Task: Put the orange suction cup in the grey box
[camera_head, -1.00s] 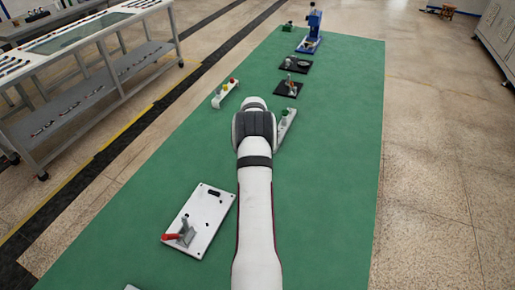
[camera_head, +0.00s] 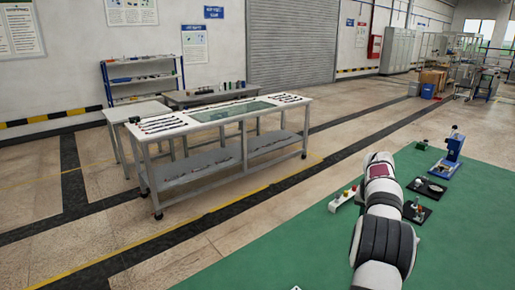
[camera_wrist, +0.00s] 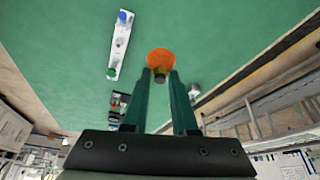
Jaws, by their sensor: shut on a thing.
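The orange suction cup (camera_wrist: 160,59) is in the wrist view, at the tips of the two green fingers of my gripper (camera_wrist: 160,78). My gripper is shut on its narrow dark fitting, with the orange cup facing away from the fingers. The cup is held over the green mat (camera_wrist: 235,45); I cannot tell how high. In the head view my arm fills the lower right, and the gripper and cup do not show there. I cannot make out a grey box in either current view.
A white strip with coloured knobs (camera_head: 345,198), black plates (camera_head: 427,187) and a blue press (camera_head: 448,155) stand on the mat in the head view. A long grey workbench (camera_head: 220,120) stands left of the mat. The floor between is clear.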

